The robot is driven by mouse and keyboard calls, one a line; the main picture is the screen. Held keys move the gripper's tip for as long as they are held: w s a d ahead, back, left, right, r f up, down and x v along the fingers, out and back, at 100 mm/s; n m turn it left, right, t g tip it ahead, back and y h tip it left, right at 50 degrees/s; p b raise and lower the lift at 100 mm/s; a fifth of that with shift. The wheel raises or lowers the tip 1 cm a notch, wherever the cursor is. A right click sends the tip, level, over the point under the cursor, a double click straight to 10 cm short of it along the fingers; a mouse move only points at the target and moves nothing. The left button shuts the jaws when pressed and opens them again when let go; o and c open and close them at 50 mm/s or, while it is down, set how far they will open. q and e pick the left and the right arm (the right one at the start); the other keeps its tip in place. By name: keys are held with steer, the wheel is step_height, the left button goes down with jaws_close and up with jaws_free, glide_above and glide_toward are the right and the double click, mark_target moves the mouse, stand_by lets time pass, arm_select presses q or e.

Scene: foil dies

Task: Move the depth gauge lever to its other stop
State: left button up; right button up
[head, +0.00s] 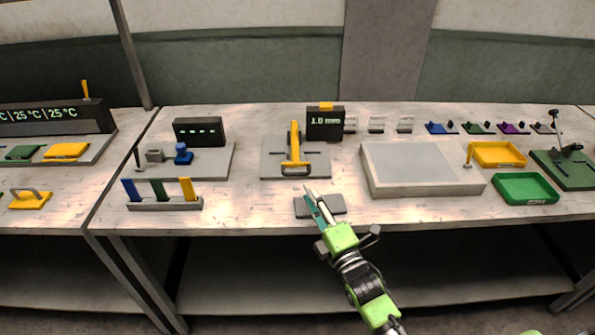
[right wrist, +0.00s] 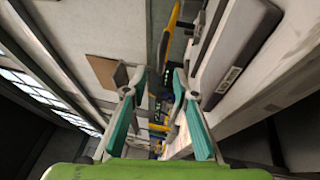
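The gauge station in the head view has a grey base plate (head: 268,160), a dark display (head: 325,123) reading about "1.0" and a yellow lever-like part (head: 295,142) with a crossbar and handle at its front. An orange piece (head: 326,106) sits on top of the display. Which part is the depth gauge lever is not certain. My right gripper (head: 312,192) is in front of the station, apart from the yellow part. In the right wrist view its two teal fingers (right wrist: 160,85) are spread with nothing between them. My left gripper is out of view.
A dark flat pad (head: 334,211) lies beneath my right gripper near the table's front edge. A large grey block (head: 415,170) stands to the right. A rack with blue, green and yellow handles (head: 165,204) is to the left. Yellow (head: 497,153) and green trays (head: 525,188) lie far right.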

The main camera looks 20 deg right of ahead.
mark_target(297, 173)
steer(key=x, duration=0.4)
steer(key=p+x, duration=0.1)
steer(key=x, duration=0.4)
steer(key=shift+f, duration=0.2)
jaws_close()
